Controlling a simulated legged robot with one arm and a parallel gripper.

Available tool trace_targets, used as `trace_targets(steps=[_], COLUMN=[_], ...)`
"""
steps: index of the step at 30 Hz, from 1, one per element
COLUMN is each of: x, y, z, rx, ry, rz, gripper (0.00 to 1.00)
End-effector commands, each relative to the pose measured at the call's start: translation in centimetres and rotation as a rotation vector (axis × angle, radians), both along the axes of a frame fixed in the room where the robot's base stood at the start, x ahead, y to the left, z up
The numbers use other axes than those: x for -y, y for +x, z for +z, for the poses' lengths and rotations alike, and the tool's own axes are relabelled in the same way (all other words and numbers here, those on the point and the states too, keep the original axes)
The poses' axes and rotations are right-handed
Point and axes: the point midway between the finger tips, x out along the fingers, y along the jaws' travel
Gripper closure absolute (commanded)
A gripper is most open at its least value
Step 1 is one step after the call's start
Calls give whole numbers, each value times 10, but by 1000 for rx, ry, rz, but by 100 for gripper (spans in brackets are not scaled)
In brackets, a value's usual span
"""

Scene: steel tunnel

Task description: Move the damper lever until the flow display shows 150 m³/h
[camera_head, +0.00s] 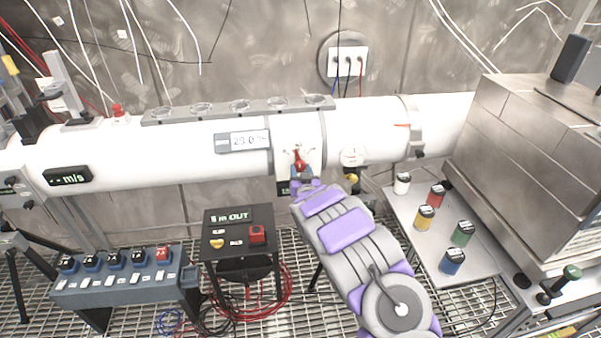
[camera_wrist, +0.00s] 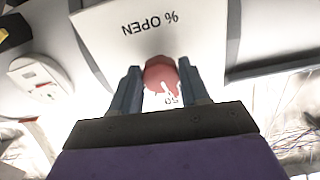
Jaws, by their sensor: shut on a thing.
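The red damper lever (camera_head: 300,160) stands on a white plate on the front of the white duct. My gripper (camera_head: 303,178) reaches it from below. In the wrist view, my gripper (camera_wrist: 158,85) is shut on the lever's red knob (camera_wrist: 160,75), one finger on each side. The plate (camera_wrist: 105,30) reads "% OPEN" upside down, with a partly hidden "50" by the knob. A light display (camera_head: 249,139) left of the lever shows digits too small to read surely. A dark display (camera_head: 67,177) further left shows dashes and "m/s".
A steel box (camera_head: 535,150) and a tray (camera_head: 480,278) with several coloured-label jars stand at right. A black panel stand (camera_head: 238,215) and a blue-grey bench (camera_head: 120,290) with several small knobs stand at lower left. Loose cables lie on the grating floor.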

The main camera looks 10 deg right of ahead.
Motion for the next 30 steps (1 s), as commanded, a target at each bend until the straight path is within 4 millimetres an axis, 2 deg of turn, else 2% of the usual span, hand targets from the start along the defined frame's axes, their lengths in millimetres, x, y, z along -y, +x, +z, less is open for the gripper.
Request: trace_targets(steps=[7, 8, 15, 25, 30], x=[-1, -1, 0, -1, -1], y=[0, 0, 0, -3, -17], z=[1, 1, 0, 0, -1], rx=[1, 1, 0, 0, -5], ry=[-3, -2, -2, -2, -3], rz=[1, 2, 1, 1, 0], gripper=[85, 52, 29, 29, 29])
